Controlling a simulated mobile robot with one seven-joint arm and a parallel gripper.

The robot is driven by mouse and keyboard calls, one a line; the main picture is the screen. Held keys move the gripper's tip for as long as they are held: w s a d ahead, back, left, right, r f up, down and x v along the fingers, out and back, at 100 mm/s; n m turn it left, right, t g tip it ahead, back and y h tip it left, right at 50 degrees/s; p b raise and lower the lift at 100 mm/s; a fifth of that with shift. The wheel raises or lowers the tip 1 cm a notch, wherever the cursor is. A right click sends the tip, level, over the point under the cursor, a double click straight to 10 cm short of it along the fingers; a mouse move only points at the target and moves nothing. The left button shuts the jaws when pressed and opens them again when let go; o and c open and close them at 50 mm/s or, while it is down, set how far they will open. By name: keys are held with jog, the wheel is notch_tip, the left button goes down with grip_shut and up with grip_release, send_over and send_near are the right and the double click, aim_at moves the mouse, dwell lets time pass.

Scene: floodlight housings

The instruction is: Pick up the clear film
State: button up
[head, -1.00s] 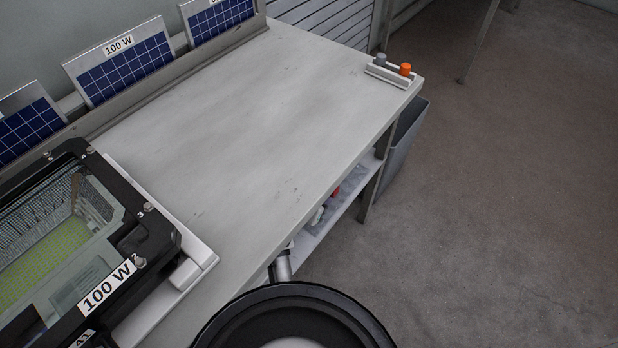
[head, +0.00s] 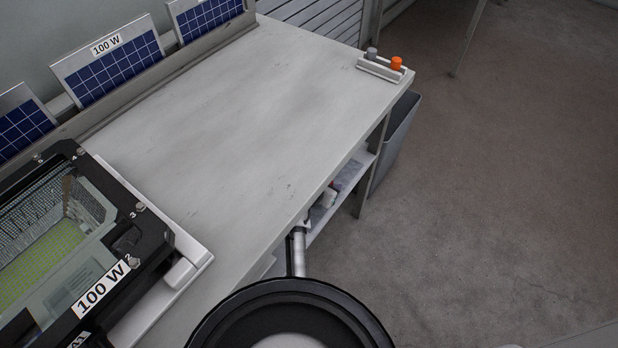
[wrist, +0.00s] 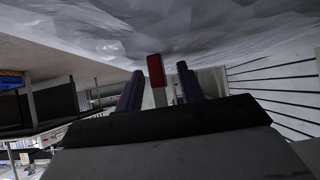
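The clear film (head: 350,175) looks like a crumpled, greyish translucent sheet on the shelf under the bench in the head view, partly hidden by the bench top. In the wrist view a crumpled, see-through grey surface that looks like the film (wrist: 200,28) fills the top of the picture. My gripper (wrist: 159,78) shows there with its two dark fingers apart, close to this surface; I cannot tell if they touch it. A red piece (wrist: 155,70) shows between the fingers, seemingly beyond them. In the head view my fingertips are hard to make out near the shelf.
The bench top (head: 230,130) is mostly clear above the shelf (head: 368,160). A black floodlight housing (head: 150,235) marked 100 W stands at left. Solar panels (head: 110,65) stand along the back. A small holder with grey and orange knobs (head: 385,68) sits at the far corner. A grey bin (head: 398,135) stands beside the bench.

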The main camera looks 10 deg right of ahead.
jog(key=shift+c, duration=0.5)
grip_shut()
jog(key=shift+r, duration=0.15)
